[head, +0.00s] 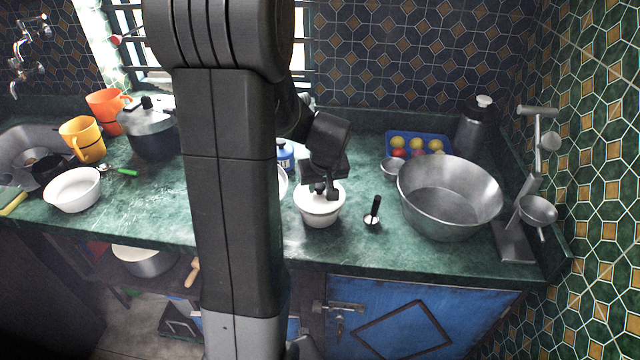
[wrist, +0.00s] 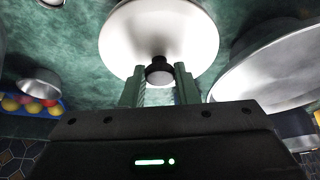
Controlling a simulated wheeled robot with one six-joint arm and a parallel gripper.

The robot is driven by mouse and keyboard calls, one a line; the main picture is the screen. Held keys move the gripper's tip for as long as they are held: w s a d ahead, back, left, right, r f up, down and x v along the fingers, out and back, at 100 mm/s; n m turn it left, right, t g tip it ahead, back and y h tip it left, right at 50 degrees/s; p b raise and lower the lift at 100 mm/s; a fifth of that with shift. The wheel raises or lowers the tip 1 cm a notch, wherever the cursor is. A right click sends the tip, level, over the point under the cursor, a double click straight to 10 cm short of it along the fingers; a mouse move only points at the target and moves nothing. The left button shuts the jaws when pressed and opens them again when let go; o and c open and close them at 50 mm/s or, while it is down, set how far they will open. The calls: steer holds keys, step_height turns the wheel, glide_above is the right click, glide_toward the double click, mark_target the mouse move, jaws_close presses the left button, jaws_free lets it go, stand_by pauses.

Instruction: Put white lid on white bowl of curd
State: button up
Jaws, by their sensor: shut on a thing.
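The white bowl (head: 319,213) stands on the green counter in the head view, right of my arm. The white lid (head: 327,193) sits at its top, and its edge looks level with the bowl's rim. The lid (wrist: 125,42) fills the upper middle of the wrist view, with a dark knob (wrist: 159,72) at its near side. My gripper (head: 325,190) is right above the bowl, and its fingers (wrist: 159,88) are shut on the lid's knob. The curd is hidden. I cannot tell whether the lid rests fully on the rim.
A large steel basin (head: 450,200) stands to the right, with a small black-handled tool (head: 372,217) between it and the bowl. Behind are a blue tray of fruit (head: 418,139) and a small steel bowl (head: 391,169). Another white bowl (head: 73,190) is far left. The counter's front edge is close.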

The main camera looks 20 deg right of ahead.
steer(key=shift+f+b, duration=0.65)
steer(key=shift+f, duration=0.05)
steer(key=o, duration=1)
steer(key=shift+o, duration=0.2)
steer(key=shift+r, duration=0.2)
steer(key=v, duration=1.3)
steer(key=shift+s+r, duration=0.15)
steer(key=shift+r, duration=0.1)
steer(key=shift+f, duration=0.1)
steer(key=x, duration=1.3)
steer(key=shift+f, duration=0.2)
steer(key=shift+w+r+p, duration=0.2)
steer(key=shift+p, duration=0.15)
